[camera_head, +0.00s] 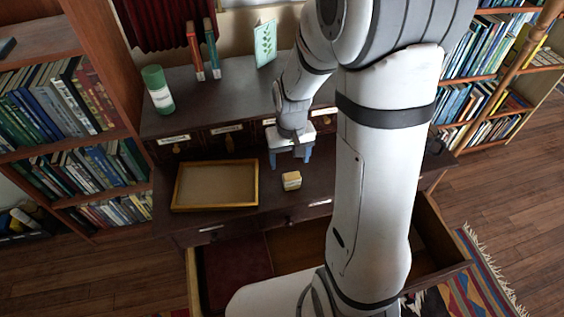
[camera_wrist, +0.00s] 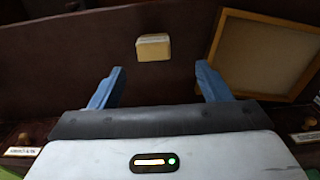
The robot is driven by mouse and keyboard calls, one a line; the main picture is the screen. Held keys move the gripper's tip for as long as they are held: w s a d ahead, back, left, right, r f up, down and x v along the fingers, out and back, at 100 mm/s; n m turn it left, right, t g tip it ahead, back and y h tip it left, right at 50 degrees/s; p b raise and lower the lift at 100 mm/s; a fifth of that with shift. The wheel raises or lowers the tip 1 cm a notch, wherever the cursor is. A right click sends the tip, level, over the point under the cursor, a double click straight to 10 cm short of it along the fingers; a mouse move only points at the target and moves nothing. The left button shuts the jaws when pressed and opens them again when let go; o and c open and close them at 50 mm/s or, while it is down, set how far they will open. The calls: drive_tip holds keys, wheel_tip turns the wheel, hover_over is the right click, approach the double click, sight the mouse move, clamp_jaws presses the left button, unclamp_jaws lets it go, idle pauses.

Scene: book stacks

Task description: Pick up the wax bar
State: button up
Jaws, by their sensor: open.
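The wax bar is a small pale yellow block (camera_head: 291,181) on the dark desk top, just right of a wooden tray. It also shows in the wrist view (camera_wrist: 153,47), beyond my fingertips and roughly between them. My gripper (camera_head: 290,163) is behind the bar in the head view, with its blue fingers apart. In the wrist view the open fingers (camera_wrist: 160,80) have nothing between them, and a gap of bare desk separates them from the bar.
The wood-framed tray (camera_head: 176,194) lies left of the bar and shows at right in the wrist view (camera_wrist: 220,40). A raised shelf with small drawers (camera_head: 215,105) stands behind, holding a green cylinder (camera_head: 158,90), two books and a leaf card (camera_head: 265,43). An open drawer (camera_head: 193,285) juts out in front.

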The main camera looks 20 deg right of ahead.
sight(292, 175)
drive_tip(key=shift+w+d+f, duration=0.1)
drive_tip(key=shift+w+f, duration=0.05)
drive_tip(key=shift+f, duration=0.35)
drive_tip(key=shift+w+f, duration=0.15)
drive_tip(key=shift+f, duration=0.35)
drive_tip(key=f, duration=0.7)
drive_tip(key=shift+d+f, duration=0.15)
drive_tip(key=shift+d, duration=0.25)
drive_tip(key=shift+c, duration=0.3)
drive_tip(key=c, duration=1.1)
